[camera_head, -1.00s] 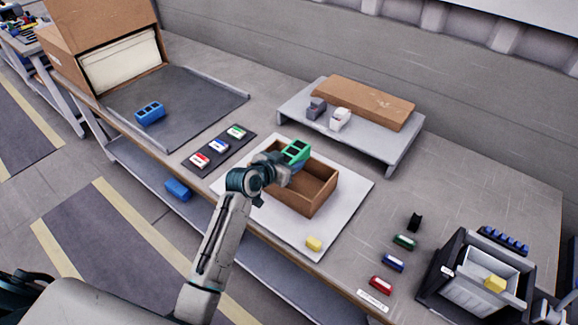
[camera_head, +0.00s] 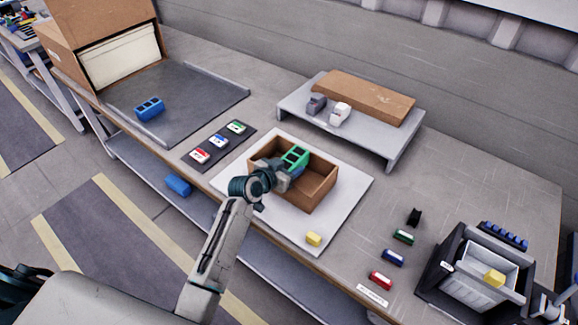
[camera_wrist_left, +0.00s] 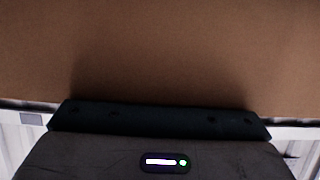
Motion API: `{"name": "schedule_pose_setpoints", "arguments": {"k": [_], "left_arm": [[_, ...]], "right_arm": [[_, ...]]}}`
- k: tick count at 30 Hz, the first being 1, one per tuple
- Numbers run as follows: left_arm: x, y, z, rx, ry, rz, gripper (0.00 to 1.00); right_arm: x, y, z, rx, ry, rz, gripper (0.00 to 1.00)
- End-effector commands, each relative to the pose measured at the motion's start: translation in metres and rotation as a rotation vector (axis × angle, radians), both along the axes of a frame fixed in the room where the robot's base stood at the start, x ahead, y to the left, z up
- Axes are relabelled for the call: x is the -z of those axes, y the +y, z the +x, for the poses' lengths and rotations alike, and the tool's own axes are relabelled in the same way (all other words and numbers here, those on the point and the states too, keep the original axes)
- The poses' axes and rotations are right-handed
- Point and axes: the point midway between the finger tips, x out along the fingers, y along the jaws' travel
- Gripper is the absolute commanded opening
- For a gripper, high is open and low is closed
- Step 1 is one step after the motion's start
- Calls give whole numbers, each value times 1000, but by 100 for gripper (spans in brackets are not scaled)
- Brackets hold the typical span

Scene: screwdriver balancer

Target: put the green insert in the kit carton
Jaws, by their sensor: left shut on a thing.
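The green insert (camera_head: 295,156) is a small block with open compartments in its top. My left gripper (camera_head: 284,170) is shut on it and holds it over the left part of the brown kit carton (camera_head: 318,190), at about rim height. I cannot tell whether the insert touches the carton floor. The open carton stands on a white mat (camera_head: 350,203). In the left wrist view, brown cardboard (camera_wrist_left: 160,50) fills most of the picture; the insert and fingertips are hidden there. My right gripper is not clearly in view.
A yellow block (camera_head: 314,239) lies on the mat's front corner. A dark strip (camera_head: 208,153) with coloured pieces lies to the left. A raised shelf (camera_head: 380,137) stands behind. A blue insert (camera_head: 149,109) sits on the grey tray (camera_head: 195,100). A dark bin (camera_head: 440,255) stands right.

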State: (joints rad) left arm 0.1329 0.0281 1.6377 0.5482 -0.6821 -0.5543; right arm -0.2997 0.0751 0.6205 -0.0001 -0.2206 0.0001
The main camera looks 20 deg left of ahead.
Motion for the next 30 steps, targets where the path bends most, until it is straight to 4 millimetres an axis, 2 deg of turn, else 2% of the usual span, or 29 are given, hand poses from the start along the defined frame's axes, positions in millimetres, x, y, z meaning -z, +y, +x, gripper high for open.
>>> {"name": "schedule_pose_setpoints", "arguments": {"k": [1,4,13,18,20,30], "left_arm": [[-1,0,0,0,0,0,51],[-1,0,0,0,0,0,71],[-2,0,0,0,0,1,71],[-17,0,0,0,0,1,71],[-15,4,-8,1,0,4,71],[-41,26,-71,1,-1,5,71]], "right_arm": [[-1,-1,0,0,0,-1,0],[-1,-3,0,-1,0,-3,0],[-2,-7,0,-2,0,-7,0],[-15,-7,0,-2,0,-7,0],[-9,-7,0,-2,0,-7,0],[4,-5,0,-1,0,-5,0]]}}
